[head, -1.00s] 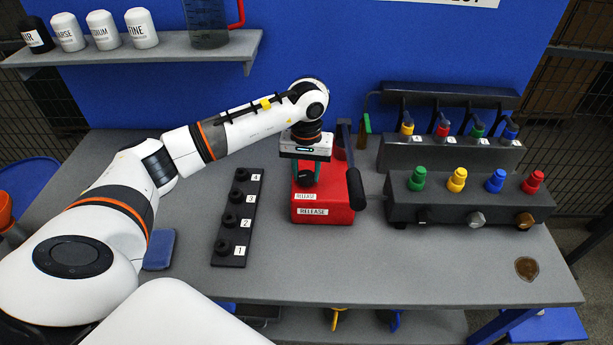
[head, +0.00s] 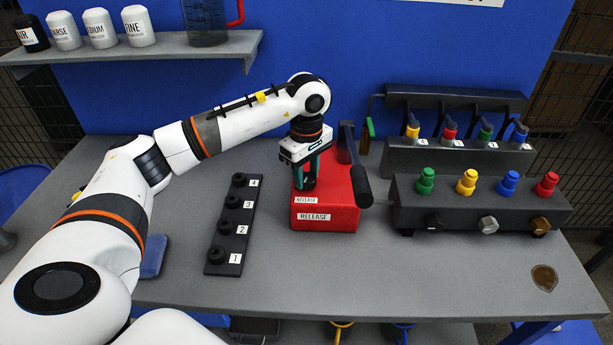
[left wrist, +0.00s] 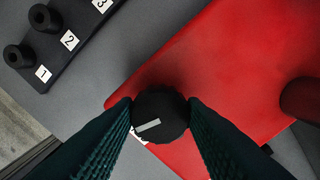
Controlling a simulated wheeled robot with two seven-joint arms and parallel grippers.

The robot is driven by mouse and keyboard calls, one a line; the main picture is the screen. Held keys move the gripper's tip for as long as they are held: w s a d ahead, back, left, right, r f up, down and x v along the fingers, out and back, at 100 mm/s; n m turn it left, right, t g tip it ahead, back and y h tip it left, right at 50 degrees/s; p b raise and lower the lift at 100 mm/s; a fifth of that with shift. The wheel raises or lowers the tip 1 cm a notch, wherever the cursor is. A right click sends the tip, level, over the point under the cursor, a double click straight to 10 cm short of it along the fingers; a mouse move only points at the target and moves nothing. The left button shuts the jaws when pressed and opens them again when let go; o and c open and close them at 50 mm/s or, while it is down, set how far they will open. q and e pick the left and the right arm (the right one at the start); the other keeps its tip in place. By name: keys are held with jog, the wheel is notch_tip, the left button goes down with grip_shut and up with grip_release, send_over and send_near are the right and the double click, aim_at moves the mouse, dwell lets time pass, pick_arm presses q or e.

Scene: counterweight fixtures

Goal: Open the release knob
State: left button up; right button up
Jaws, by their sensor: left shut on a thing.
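The release knob is a black round knob (left wrist: 160,108) with a white mark line, on top of the red box labelled RELEASE (head: 335,212). My left gripper (head: 306,183) reaches down over the left part of the box. Its two dark fingers are shut on the knob, one on each side, as the left wrist view shows. In the head view the fingers mostly hide the knob. The red box also fills much of the left wrist view (left wrist: 235,60). A black lever handle (head: 361,186) stands at the box's right side. My right gripper is not in view.
A black rack (head: 224,250) with numbered black knobs lies left of the box. A dark block (head: 415,212) with green, yellow, blue and red knobs stands to the right, with a similar row behind it.

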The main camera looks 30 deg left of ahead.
aim_at(307, 177)
pick_arm(q)
jog(key=shift+n+b, duration=0.45)
jog(key=shift+n, duration=1.15)
jog(key=o, duration=1)
notch_tip(307, 177, up, 12)
jog(key=b, duration=0.1)
jog(key=shift+r, duration=0.1)
